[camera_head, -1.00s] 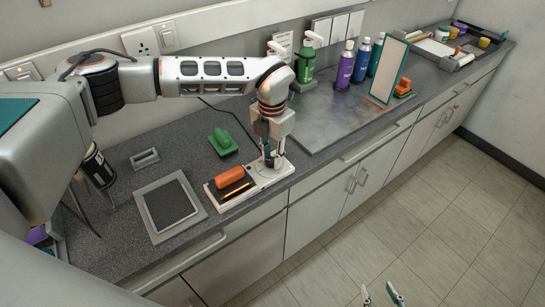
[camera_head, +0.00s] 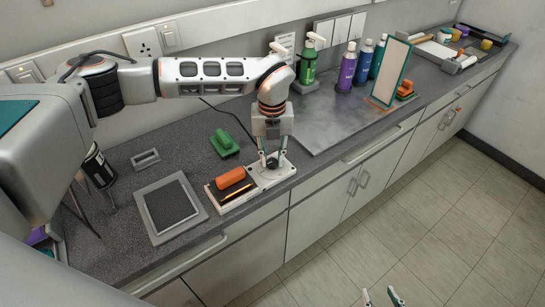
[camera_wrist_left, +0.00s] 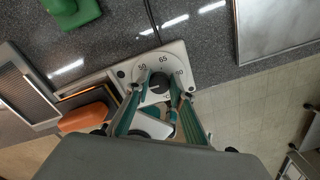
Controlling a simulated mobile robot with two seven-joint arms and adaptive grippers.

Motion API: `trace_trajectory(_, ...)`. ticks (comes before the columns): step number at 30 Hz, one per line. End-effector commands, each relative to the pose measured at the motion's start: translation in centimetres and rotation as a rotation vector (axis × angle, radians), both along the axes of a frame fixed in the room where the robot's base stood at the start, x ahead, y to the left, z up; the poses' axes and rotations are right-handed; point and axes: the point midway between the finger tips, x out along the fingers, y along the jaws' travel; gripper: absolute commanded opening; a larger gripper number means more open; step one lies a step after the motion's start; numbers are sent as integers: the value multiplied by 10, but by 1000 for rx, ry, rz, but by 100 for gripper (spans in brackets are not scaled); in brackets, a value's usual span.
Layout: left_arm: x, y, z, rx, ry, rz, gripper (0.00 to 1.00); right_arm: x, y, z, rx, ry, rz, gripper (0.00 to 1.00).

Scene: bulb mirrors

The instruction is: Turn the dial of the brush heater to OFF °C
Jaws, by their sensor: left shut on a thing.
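The brush heater is a white unit with a dark hot slot (camera_head: 237,190) near the counter's front edge, an orange-handled brush (camera_head: 230,177) lying on its left part. Its dark round dial (camera_wrist_left: 158,84) is on the right part, with 50, 65 and 80 marked around it in the left wrist view. The OFF mark does not show, and the dial's exact setting is unclear. My left gripper (camera_head: 272,162) points down and is shut on the dial, one finger on each side; it also shows in the left wrist view (camera_wrist_left: 159,87). My right gripper (camera_head: 382,296) is open and empty, low over the floor.
A green block-like thing (camera_head: 224,142) lies behind the heater, and a grey plate with a dark pad (camera_head: 171,204) is at its left. Bottles (camera_head: 346,68) and a standing mirror (camera_head: 390,71) are further right. The metal counter area between is clear.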

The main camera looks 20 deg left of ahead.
Motion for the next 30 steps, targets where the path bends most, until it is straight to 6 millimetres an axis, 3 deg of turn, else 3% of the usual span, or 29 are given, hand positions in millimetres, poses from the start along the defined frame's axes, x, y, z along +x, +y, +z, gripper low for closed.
trace_trajectory(20,1,1,2,-1,-3,62,1,1,0,2,1,-4,0,40)
trace_trajectory(21,1,1,2,-1,-3,62,30,1,1,2,2,-5,1,40)
trace_trajectory(22,1,1,2,-1,-3,62,38,1,1,2,2,-5,1,40)
trace_trajectory(30,0,0,1,-1,-1,60,39,1,1,2,2,-5,1,40)
